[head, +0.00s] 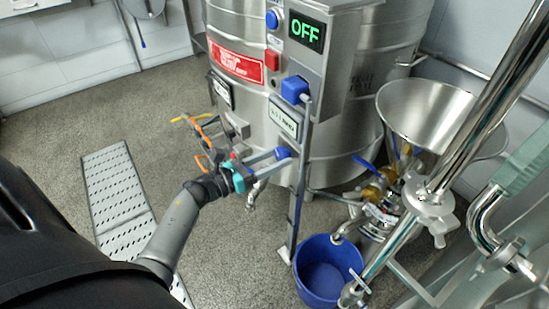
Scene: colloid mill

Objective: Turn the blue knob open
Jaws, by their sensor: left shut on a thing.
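A small blue knob (283,153) sits low on the front of the steel tank, below the grey labelled plate. My left gripper (279,157) reaches in from the left with its two fingers pointing right. Its fingertips are at the blue knob and are shut on it, partly covering it. A small metal spout hangs just below the fingers. My right gripper is not in view.
The steel tank (345,140) carries a control box with a green OFF display (306,32). A blue bucket (327,284) stands on the floor. A steel funnel (425,112) and pipes fill the right. Orange-handled valves (203,135) are left of the gripper.

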